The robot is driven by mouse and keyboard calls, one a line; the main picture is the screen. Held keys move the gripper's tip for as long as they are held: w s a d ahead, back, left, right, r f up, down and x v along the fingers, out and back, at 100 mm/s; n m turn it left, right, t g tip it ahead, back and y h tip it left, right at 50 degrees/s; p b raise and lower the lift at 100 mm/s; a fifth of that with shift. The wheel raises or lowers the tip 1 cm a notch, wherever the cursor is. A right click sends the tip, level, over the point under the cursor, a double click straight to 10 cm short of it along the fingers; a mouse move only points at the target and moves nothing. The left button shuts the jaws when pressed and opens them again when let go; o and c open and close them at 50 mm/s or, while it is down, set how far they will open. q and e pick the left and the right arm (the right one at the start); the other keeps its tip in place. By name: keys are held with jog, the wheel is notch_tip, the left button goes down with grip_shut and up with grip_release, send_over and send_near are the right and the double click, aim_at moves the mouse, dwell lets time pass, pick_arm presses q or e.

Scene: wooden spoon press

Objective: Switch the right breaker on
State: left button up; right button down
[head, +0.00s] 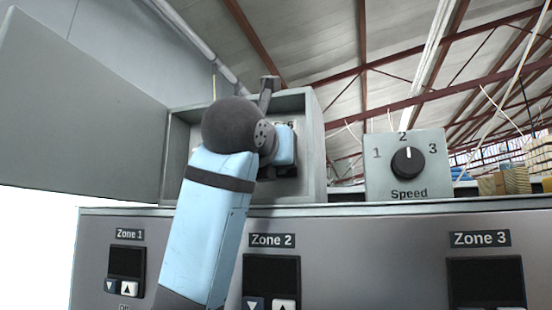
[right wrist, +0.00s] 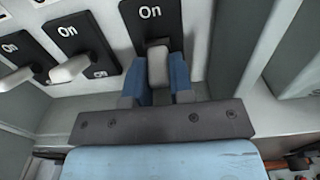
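The breaker box (head: 313,150) stands open in the head view, its door (head: 80,110) swung to the left. The right breaker (right wrist: 150,15) is a black plate marked "On" at its top, with a light grey lever (right wrist: 158,66). My right gripper (right wrist: 158,85) is inside the box, its blue fingers close against both sides of that lever. It also shows in the head view (head: 285,147). The lever's base and the plate's lower part are hidden by the gripper. My left gripper is not in view.
Two more breakers, the middle one (right wrist: 67,35) and the left one (right wrist: 12,50), sit left of the gripped lever. The box's side wall (right wrist: 235,50) is close on the right. A Speed dial panel (head: 408,163) stands right of the box, above the zone panel (head: 400,260).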

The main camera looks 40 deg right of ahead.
jog(key=shift+r, duration=0.1)
jog(key=r+y+p, duration=0.1)
jog(key=y+p, duration=0.1)
jog(key=shift+a+g+p, duration=0.1)
jog(key=shift+g+p, duration=0.2)
jog(key=shift+g, duration=0.1)
jog(key=shift+r+g+y+p, duration=0.35)
jog(key=shift+g+y+p, duration=0.15)
jog(key=shift+y+p, duration=0.6)
jog(key=shift+r+g+y+p, duration=0.25)
jog(key=shift+g+y+p, duration=0.4)
jog(key=shift+p, duration=0.3)
jog(key=shift+y+p, duration=0.4)
jog(key=shift+y, duration=0.25)
jog(key=shift+g, duration=0.25)
jog(key=c, duration=1)
grip_release()
